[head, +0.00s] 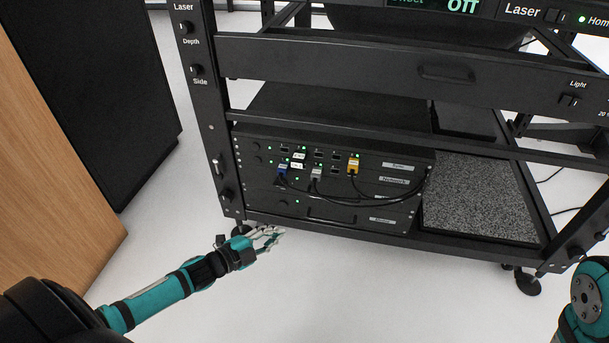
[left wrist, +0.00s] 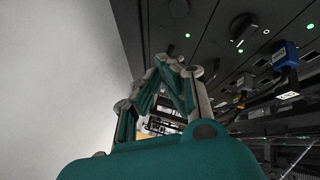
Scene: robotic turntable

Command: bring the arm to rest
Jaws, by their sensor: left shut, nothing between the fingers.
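My left arm (head: 165,297), teal and black, reaches in from the lower left. Its gripper (head: 277,237) is shut and empty, over the pale floor just in front of the rack's lower left edge. In the left wrist view its fingers (left wrist: 167,64) meet at the tips, with the rack's panel close by on the right. Whether it touches the rack I cannot tell. Part of my right arm (head: 587,298) shows at the right edge; its gripper is out of view.
A black wheeled rack (head: 400,238) stands ahead. It holds network units (head: 390,180) with a blue, a white and a yellow plug and loose cables. A wooden panel (head: 55,170) and a black cabinet (head: 115,80) stand at left. The floor (head: 330,300) in front is clear.

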